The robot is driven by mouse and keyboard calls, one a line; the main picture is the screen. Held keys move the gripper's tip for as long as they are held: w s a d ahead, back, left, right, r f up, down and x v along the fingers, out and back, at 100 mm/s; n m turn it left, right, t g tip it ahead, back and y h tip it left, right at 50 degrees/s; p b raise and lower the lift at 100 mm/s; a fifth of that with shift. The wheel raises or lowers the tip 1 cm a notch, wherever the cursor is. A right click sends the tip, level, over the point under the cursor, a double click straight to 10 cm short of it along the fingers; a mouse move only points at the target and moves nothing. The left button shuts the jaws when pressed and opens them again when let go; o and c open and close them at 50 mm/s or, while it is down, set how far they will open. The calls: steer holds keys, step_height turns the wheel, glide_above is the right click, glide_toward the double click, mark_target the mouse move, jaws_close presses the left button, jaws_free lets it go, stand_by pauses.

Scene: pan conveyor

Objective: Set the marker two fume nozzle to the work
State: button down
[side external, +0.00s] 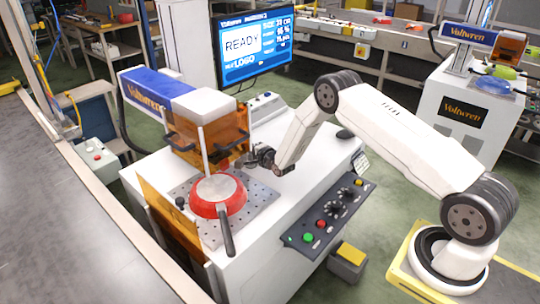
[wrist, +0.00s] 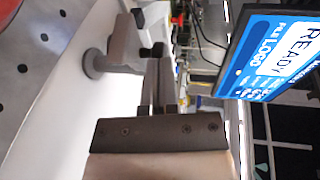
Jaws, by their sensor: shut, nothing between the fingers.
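The near Voltwren marker (side external: 165,95) has a blue and white head with an orange shield. A red pan (side external: 218,192) lies upside down on the perforated plate (side external: 262,201) under the head, handle toward the front; its red edge shows in the wrist view (wrist: 50,22). A grey piece with a round end (wrist: 95,63), possibly the fume nozzle, stands at the plate's far side beside my fingers. My gripper (side external: 262,158) is beside the shield, behind the pan. In the wrist view my gripper (wrist: 155,65) is shut and empty; whether its fingers touch the grey piece I cannot tell.
A screen (side external: 243,45) reads READY. A control panel (side external: 328,213) with green and red buttons runs along the bench front. Orange panels (side external: 168,225) stand left of the plate. The white bench top right of the plate is mostly clear. A second Voltwren machine (side external: 465,110) stands back right.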

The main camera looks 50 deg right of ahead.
steer(key=shift+w, duration=0.1)
stand_by(0.3)
steer(key=shift+w+a, duration=0.55)
steer(key=shift+w, duration=0.25)
steer(key=shift+s, duration=0.15)
steer(key=v, duration=0.7)
steer(key=shift+s, duration=0.25)
steer(key=shift+a+r, duration=0.15)
